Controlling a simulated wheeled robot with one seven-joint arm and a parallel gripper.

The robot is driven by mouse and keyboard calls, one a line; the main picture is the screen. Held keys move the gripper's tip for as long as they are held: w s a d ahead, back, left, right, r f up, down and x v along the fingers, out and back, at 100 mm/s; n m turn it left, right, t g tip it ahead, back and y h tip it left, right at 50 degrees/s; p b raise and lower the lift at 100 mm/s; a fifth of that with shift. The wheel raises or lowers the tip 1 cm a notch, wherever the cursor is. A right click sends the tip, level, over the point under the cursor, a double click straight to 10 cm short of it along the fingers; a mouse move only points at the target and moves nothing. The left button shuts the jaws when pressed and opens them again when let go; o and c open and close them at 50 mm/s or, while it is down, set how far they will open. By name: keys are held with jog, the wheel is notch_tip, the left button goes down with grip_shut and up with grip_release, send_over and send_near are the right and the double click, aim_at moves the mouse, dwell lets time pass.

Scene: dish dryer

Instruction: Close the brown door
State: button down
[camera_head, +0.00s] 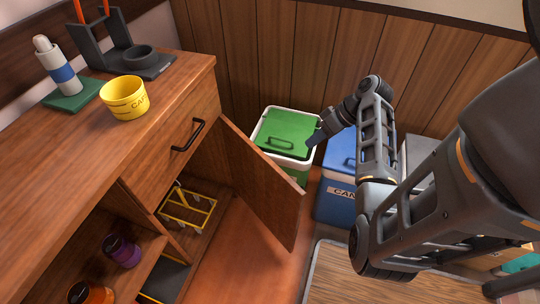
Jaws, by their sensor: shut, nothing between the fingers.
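The brown door (262,188) is hinged on the right side of the wooden cabinet (150,165) and stands wide open, swung out over the floor. The compartment behind it is exposed, with a yellow rack (187,211) inside. My gripper (312,141) is shut and empty. In the picture it is just above and right of the door's upper edge, in front of the green bin. It appears apart from the door, though the exact gap in depth cannot be told.
A green bin with a white rim (284,132) and a blue bin (338,190) stand by the panelled wall. A yellow bowl (124,99) and a white bottle (58,66) stand on the cabinet top. Brown floor (222,262) is clear before the door.

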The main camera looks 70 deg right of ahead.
jog(key=w+a+f+b, duration=0.1)
jog(key=w+a+f, duration=0.4)
jog(key=w+f, duration=0.3)
jog(key=shift+a, duration=0.25)
jog(key=shift+r, duration=0.1)
